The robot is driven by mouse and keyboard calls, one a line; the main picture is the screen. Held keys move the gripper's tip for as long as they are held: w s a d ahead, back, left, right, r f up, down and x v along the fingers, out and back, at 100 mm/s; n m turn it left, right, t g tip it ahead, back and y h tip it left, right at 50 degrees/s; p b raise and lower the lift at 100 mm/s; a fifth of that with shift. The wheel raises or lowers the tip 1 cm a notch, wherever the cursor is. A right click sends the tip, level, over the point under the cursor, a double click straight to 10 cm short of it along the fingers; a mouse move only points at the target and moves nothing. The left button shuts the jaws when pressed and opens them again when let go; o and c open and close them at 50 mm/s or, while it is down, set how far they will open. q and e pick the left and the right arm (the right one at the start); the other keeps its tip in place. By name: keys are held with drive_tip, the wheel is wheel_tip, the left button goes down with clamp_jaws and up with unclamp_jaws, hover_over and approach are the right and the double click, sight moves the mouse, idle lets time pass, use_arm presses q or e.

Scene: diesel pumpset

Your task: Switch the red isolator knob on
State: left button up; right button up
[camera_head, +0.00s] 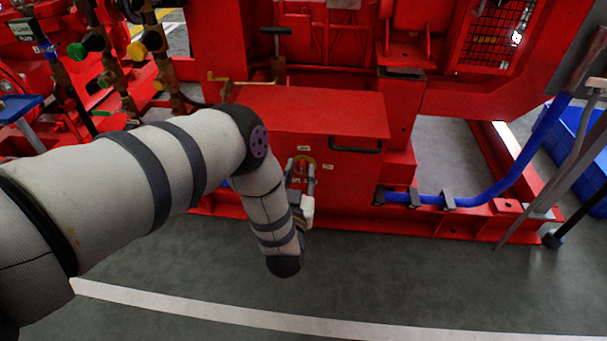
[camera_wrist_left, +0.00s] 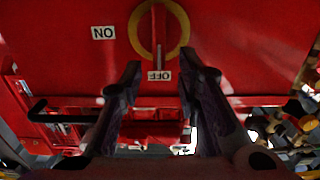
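The red isolator knob (camera_wrist_left: 158,35) sits inside a yellow ring (camera_wrist_left: 183,28) on a red panel (camera_wrist_left: 240,40) in the left wrist view. Its bar lies in line with the OFF label (camera_wrist_left: 160,76), and the ON label (camera_wrist_left: 103,33) is off to the left. My left gripper (camera_wrist_left: 160,78) is open, its fingertips apart on either side of the OFF label, with nothing between them but the view of the panel. In the head view my left gripper (camera_head: 301,170) is in front of the red box (camera_head: 340,185) and partly hides the knob. My right gripper is not in view.
A black handle (camera_head: 356,147) is on the box, right of my gripper. A blue hose (camera_head: 490,192) runs along the red base frame at the right. Valves with coloured knobs (camera_head: 93,42) stand at the upper left. The grey floor (camera_head: 400,270) in front is clear.

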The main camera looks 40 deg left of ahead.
use_arm(q)
drive_tip(key=shift+w+a, duration=0.35)
drive_tip(key=shift+w, duration=0.3)
drive_tip(key=shift+c, duration=0.6)
clamp_jaws()
